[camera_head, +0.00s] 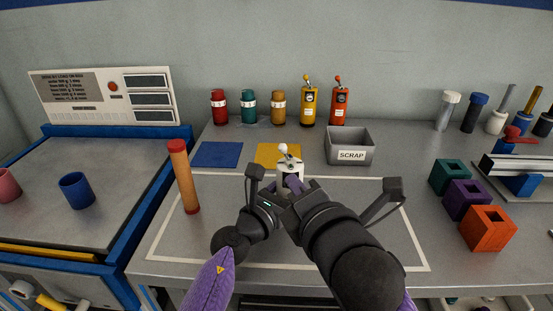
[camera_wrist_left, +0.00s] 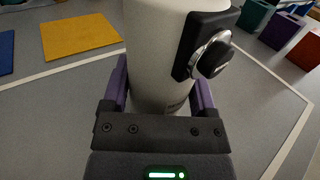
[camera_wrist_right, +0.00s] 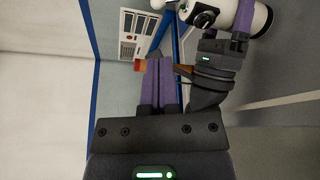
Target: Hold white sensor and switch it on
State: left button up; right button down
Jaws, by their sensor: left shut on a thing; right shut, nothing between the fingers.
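The white sensor (camera_head: 291,168) is in the middle of the head view, above the front part of the bench, with a white ball-topped lever on its top. In the left wrist view the sensor (camera_wrist_left: 158,45) is a white cylinder with a black plate and a chrome-ringed black knob (camera_wrist_left: 211,54). My left gripper (camera_wrist_left: 160,92) is shut around its body. My right gripper (camera_wrist_right: 157,82) is shut and empty. In the right wrist view the sensor (camera_wrist_right: 228,12) is beyond its fingertips, up and to the right. My wrists hide the sensor's lower part in the head view.
An orange-brown cylinder (camera_head: 184,178) stands left of my grippers. A grey SCRAP bin (camera_head: 360,138), blue mat (camera_head: 215,154) and yellow mat (camera_head: 266,152) lie behind. Several coloured canisters line the back. Teal, purple and orange blocks (camera_head: 488,230) stand at right.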

jog(key=x, duration=0.9)
jog(key=shift+w+d+r+m+t+y, duration=0.1)
jog(key=shift+d+r+m+t+y, duration=0.05)
jog(key=shift+m, duration=0.4)
jog(key=shift+d+r+m+t+y, duration=0.1)
jog(key=shift+d+m+t+y, duration=0.1)
jog(key=shift+m, duration=0.35)
jog(key=shift+d+r+m+t, duration=0.1)
jog(key=shift+d+m+t, duration=0.15)
jog(key=shift+m, duration=0.55)
jog(key=shift+d+r+m+t+y, duration=0.15)
jog(key=shift+d+m+t, duration=0.1)
jog(key=shift+m, duration=0.55)
jog(key=shift+d+m+t+y, duration=0.1)
jog(key=shift+d+m+t, duration=0.15)
jog(key=shift+m, duration=0.55)
send_near(284, 146)
jog(key=v, duration=0.2)
jog(key=shift+s+f, duration=0.3)
jog(key=shift+s, duration=0.05)
